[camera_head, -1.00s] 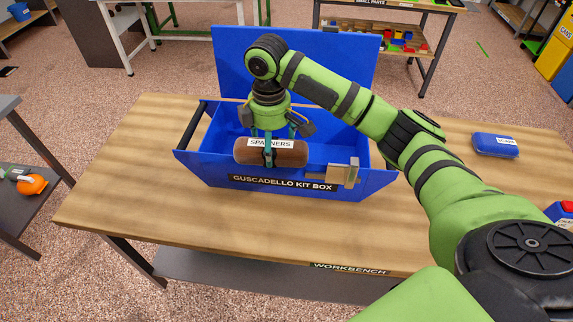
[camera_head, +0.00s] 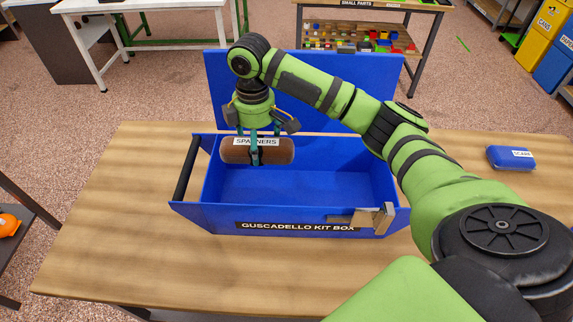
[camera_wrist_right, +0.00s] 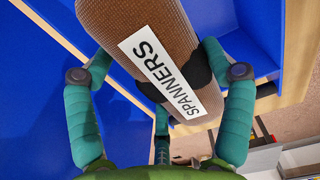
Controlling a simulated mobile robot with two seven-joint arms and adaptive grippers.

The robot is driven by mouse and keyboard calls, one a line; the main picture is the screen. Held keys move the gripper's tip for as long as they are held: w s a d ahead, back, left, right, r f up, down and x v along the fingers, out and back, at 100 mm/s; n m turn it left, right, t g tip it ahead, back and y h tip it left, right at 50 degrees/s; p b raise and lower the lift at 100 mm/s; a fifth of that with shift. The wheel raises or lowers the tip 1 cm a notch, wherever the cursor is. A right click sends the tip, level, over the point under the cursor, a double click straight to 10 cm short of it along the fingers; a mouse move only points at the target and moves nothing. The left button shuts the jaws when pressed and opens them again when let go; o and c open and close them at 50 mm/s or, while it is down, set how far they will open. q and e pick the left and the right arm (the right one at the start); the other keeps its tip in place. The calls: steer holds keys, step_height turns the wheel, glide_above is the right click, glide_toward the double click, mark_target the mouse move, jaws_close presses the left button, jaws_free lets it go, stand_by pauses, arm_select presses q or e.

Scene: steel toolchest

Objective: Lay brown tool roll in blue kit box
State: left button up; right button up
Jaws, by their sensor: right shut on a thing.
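The brown tool roll (camera_head: 240,153), labelled SPANNERS, hangs in my right gripper (camera_head: 257,147), which is shut on its middle. In the right wrist view the roll (camera_wrist_right: 100,25) lies between the fingers of the gripper (camera_wrist_right: 160,90). The blue kit box (camera_head: 380,217) stands on the workbench with its lid (camera_head: 390,90) open at the back. In the head view the roll appears over the left back part of the box opening. I cannot tell how far it is above the floor of the box. My left gripper is out of view.
The box has a dark bar handle (camera_head: 187,167) at its left and a latch (camera_head: 375,217) at its front right. A blue case (camera_head: 511,158) lies on the workbench (camera_head: 120,225) at the right. The bench left of the box is clear.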

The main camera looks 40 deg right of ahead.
steer(key=f+b, duration=0.1)
steer(key=f, duration=0.1)
steer(key=s+f+b, duration=0.1)
steer(key=shift+f, duration=0.4)
step_height(320, 180, down, 2)
steer(key=b, duration=0.2)
steer(key=p, duration=0.1)
glide_above(266, 196)
step_height(266, 196, down, 6)
steer(key=shift+r, duration=0.1)
step_height(266, 196, down, 4)
steer(key=shift+r, duration=0.1)
steer(key=shift+f, duration=0.2)
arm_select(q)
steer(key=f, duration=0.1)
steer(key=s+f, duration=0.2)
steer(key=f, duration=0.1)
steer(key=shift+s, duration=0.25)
arm_select(e)
steer(key=shift+f, duration=0.1)
steer(key=o, duration=1.3)
